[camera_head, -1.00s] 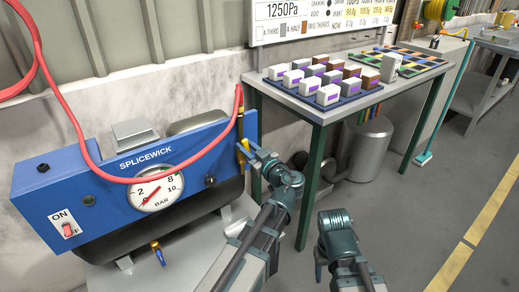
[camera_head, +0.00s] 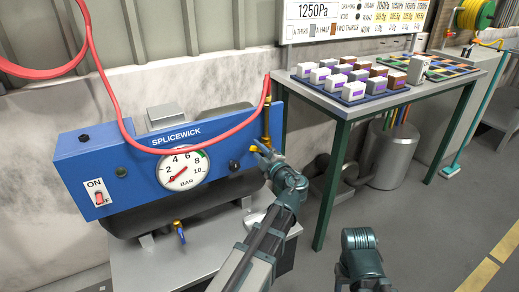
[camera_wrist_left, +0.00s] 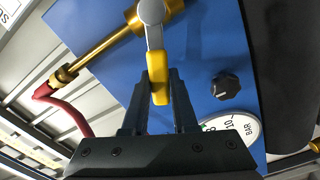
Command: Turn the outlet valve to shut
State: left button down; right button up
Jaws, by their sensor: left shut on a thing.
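The outlet valve is a brass fitting (camera_head: 267,118) at the right end of the blue compressor (camera_head: 130,165), with a red hose on its upper end. In the left wrist view the brass body (camera_wrist_left: 105,40) runs diagonally, and the yellow-tipped lever (camera_wrist_left: 157,62) stands at a clear angle across it. My left gripper (camera_wrist_left: 158,92) is shut on the lever's yellow end, one finger on each side. In the head view my left gripper (camera_head: 264,153) is at the valve, and the lever is mostly hidden. One of my arm's links shows at lower right; its gripper is not visible.
A gauge (camera_head: 183,168), a black knob (camera_head: 234,165) and an on/off switch (camera_head: 99,198) are on the compressor's front. A smaller valve with a blue lever (camera_head: 181,236) hangs below. A table (camera_head: 345,108) with boxes stands to the right. The red hose (camera_head: 120,115) loops across the compressor.

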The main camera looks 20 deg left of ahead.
pick_arm(q)
jog(key=shift+s+a+f+n+b, duration=0.15)
jog(key=shift+f+n+b, duration=0.25)
jog(key=shift+f+n, duration=0.35)
jog(key=shift+s+a+f+n+b, duration=0.15)
jog(key=shift+f+n+b, duration=0.25)
jog(key=shift+n, duration=0.55)
jog(key=shift+d, duration=0.1)
jog(key=c, duration=0.7)
grip_release()
jog(key=v, duration=1.4)
